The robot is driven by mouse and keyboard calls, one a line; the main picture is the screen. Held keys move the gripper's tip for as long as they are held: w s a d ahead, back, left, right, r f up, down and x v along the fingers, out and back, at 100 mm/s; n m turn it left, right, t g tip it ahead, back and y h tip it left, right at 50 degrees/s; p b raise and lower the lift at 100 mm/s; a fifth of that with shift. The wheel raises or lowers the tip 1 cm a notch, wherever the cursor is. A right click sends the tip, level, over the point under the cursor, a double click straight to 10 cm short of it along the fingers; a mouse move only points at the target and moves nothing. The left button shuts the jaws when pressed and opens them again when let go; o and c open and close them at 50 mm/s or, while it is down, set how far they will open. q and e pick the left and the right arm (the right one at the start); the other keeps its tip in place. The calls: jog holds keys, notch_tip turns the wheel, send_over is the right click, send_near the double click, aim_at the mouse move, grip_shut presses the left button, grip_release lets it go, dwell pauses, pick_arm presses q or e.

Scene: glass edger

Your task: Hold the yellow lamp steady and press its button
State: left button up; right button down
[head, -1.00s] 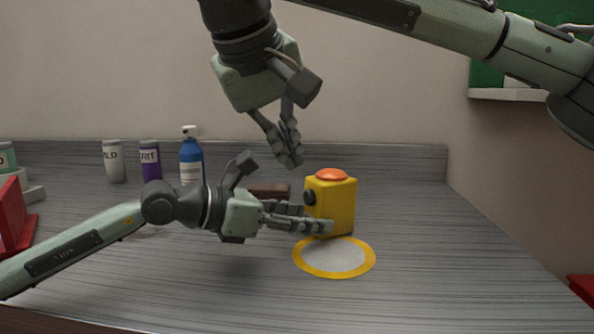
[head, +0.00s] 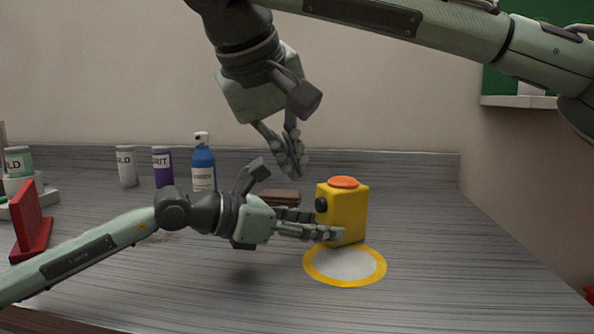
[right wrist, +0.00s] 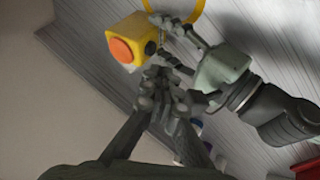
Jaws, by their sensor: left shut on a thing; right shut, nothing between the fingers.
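The yellow lamp (head: 350,211) stands upright on the counter, just behind a yellow-ringed pale disc (head: 344,265). It has an orange dome button (head: 343,182) on top and a dark knob on its left side. My left gripper (head: 325,229) is shut on the lamp's lower part from the left. My right gripper (head: 296,170) is shut and empty, pointing down, above and left of the lamp, apart from the button. In the right wrist view the lamp (right wrist: 129,40), its button (right wrist: 121,50) and my left gripper (right wrist: 175,28) show beyond my right fingertips.
A brown block (head: 279,197) lies behind my left gripper. A blue spray bottle (head: 203,165), a purple jar (head: 162,168) and a white jar (head: 127,167) stand at the back left. A red stand (head: 32,222) is at far left. The counter right of the lamp is clear.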

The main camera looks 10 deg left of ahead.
aim_at(319, 200)
jog(key=x, duration=0.8)
jog(key=shift+w+f, duration=0.1)
jog(key=shift+f, duration=0.15)
jog(key=shift+w+d, duration=0.55)
jog(key=shift+d, duration=0.35)
jog(key=v, duration=1)
jog(key=shift+a, duration=0.25)
dwell(4.8)
